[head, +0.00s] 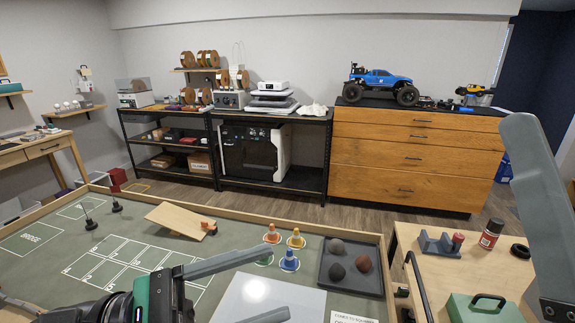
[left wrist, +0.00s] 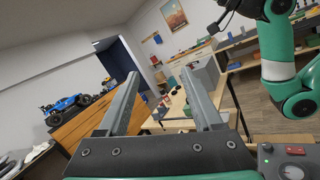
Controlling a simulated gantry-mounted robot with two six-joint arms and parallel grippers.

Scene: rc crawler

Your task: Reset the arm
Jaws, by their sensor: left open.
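My left gripper (head: 275,283) is at the bottom of the head view, over the front of the green-topped course table. In the left wrist view its two grey fingers (left wrist: 160,75) stand wide apart with nothing between them. A large grey piece at the right edge of the head view looks like a finger of my right gripper (head: 537,205). It is close to the camera and cut off, so its opening is hidden. My green right arm (left wrist: 283,60) shows in the left wrist view at the right.
The course table (head: 45,258) holds a wooden ramp (head: 172,218), small cones (head: 289,260) and a tray of rocks (head: 350,291). A wooden side table (head: 450,262) at the right holds a red can (head: 491,233) and a green case (head: 485,308). A blue crawler (head: 378,83) stands on the drawer cabinet (head: 410,150).

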